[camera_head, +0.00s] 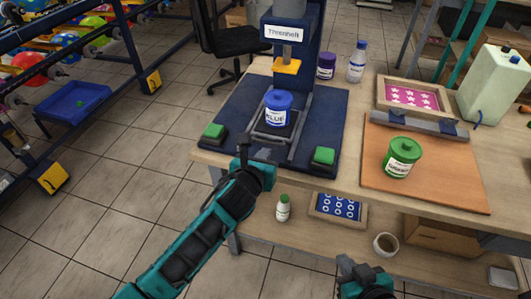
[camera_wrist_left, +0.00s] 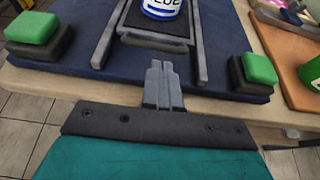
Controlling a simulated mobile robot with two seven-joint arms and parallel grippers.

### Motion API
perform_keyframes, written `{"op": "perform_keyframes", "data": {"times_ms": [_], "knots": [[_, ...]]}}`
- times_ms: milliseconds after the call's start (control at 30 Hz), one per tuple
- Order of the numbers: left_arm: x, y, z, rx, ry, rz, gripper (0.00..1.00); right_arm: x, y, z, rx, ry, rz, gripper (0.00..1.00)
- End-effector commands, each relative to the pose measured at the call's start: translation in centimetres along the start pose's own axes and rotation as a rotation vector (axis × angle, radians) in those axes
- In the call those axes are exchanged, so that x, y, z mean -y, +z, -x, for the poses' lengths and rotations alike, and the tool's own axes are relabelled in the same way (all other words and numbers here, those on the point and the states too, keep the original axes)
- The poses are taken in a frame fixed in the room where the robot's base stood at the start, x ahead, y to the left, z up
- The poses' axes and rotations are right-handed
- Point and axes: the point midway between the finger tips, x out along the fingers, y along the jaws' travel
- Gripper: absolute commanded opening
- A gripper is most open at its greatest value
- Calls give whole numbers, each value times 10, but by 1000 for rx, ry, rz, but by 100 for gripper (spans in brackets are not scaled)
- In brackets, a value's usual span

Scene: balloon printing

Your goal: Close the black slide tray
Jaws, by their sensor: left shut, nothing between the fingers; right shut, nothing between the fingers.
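The black slide tray (camera_head: 258,128) lies between two grey rails on the blue press base, and it also shows in the wrist view (camera_wrist_left: 130,35). A blue-lidded container labelled BLUE (camera_head: 278,108) stands upright on it. My left gripper (camera_head: 245,155) is shut and empty at the front edge of the press base, just in front of the tray. In the wrist view its fingers (camera_wrist_left: 162,85) are together and point at the tray's front; I cannot tell whether they touch it. My right gripper (camera_head: 362,270) is shut and empty, low at the bottom of the head view, away from the tray.
Green buttons (camera_head: 213,131) (camera_head: 324,156) flank the rails. The press column with its yellow head (camera_head: 287,67) rises behind the tray.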

Motion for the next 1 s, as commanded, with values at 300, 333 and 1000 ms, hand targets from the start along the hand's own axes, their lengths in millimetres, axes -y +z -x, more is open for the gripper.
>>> {"op": "perform_keyframes", "data": {"times_ms": [300,333,1000], "knots": [[0,8,-14,-2,0,1,0,0,1,-1,-2,0,-1,0],[0,8,-14,-2,0,1,0,0,1,-1,-2,0,-1,0],[0,30,-65,-1,0,-3,0,0,7,-5,0,-1,-1,0]]}}
